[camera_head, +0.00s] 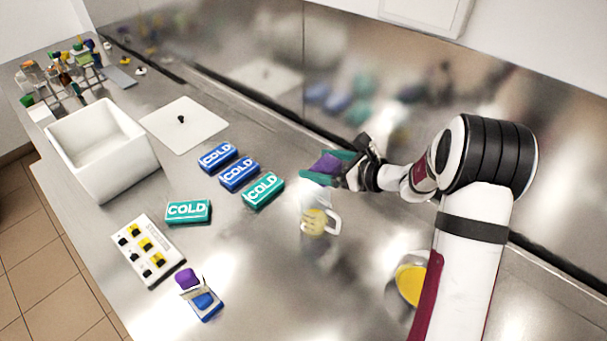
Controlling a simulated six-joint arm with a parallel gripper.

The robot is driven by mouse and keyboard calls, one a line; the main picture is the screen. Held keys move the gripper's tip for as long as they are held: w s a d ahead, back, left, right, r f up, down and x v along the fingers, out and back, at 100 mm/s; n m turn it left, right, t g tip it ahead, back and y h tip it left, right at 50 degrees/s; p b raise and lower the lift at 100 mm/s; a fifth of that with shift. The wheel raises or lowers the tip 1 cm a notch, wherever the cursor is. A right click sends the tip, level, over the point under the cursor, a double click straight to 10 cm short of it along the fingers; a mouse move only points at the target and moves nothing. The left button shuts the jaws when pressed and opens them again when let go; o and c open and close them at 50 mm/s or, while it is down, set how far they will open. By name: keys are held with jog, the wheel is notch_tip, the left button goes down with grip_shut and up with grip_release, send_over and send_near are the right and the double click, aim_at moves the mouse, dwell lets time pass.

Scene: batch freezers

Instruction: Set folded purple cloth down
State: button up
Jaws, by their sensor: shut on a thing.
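My gripper (328,167) is at the right of the middle, above the steel counter and close to the back wall. It is shut on the folded purple cloth (326,164), which shows between teal pieces that look like the fingers. The cloth is held above the counter, over and behind a clear jug (316,224). Part of the cloth is hidden by the gripper.
Two blue COLD packs (238,174) and teal ones (188,211) lie left of the gripper. A white box (102,165), its lid (184,125), a switch panel (147,250), and a small purple item (186,278) stand further left. A yellow-filled bowl (410,280) is partly behind my arm.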

jog(key=w+d, duration=0.7)
jog(key=w, duration=0.3)
send_over(301, 166)
jog(key=s, duration=0.3)
notch_tip(301, 166, down, 12)
jog(key=shift+r, duration=0.15)
jog(key=shift+w+a+f, duration=0.15)
jog(key=shift+f, duration=2)
jog(key=shift+f, duration=0.1)
jog(key=o, duration=1)
